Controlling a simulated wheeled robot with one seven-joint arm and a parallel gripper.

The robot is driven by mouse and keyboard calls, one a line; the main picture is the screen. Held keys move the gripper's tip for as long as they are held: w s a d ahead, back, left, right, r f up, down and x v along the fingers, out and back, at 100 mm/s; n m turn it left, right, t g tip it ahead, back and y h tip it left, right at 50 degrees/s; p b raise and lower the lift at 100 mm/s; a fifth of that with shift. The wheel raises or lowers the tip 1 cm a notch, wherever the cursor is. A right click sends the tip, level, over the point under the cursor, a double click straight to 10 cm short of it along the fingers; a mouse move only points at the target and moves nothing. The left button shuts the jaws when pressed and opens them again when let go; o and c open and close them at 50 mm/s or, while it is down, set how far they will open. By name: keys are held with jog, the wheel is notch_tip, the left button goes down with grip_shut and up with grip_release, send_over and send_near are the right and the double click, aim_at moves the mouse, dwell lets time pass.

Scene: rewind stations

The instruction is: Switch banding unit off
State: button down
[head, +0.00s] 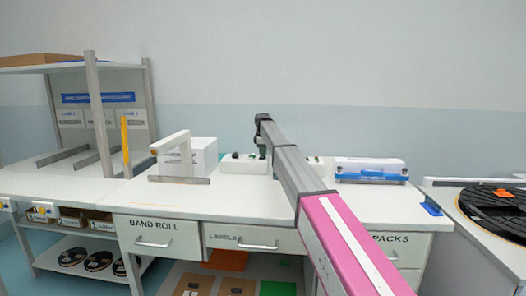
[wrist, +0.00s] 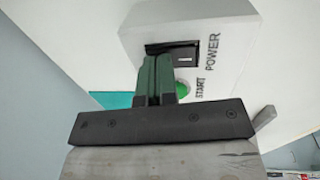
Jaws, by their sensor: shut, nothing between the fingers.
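The banding unit's white panel (wrist: 215,30) fills the upper middle of the wrist view. It carries a black rocker switch (wrist: 186,58) beside the word POWER and a round green button (wrist: 182,90) beside START. My gripper (wrist: 158,58) is shut and empty, its green fingers together. Its tips are at the left end of the switch and hide part of it; I cannot tell whether they touch. In the head view the low white unit (head: 238,166) is partly behind my arm, with my gripper (head: 259,152) at it. The rocker's on or off position is unclear.
A white box (head: 204,155) and a beige bracket-like device (head: 172,152) stand left of the unit on the white bench (head: 230,200). A blue-and-white device (head: 370,170) stands to the right. A shelf rack (head: 95,110) is at the left.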

aim_at(262, 158)
jog(key=shift+w+f, duration=0.1)
jog(key=shift+f, duration=0.15)
dwell(0.3)
jog(key=shift+s+r, duration=0.25)
jog(key=shift+s, duration=0.6)
jog(key=shift+r, duration=0.1)
jog(key=shift+a+r, duration=0.1)
jog(key=shift+r, duration=0.15)
notch_tip(262, 158, up, 13)
jog(key=s, duration=0.1)
jog(key=shift+s, duration=0.35)
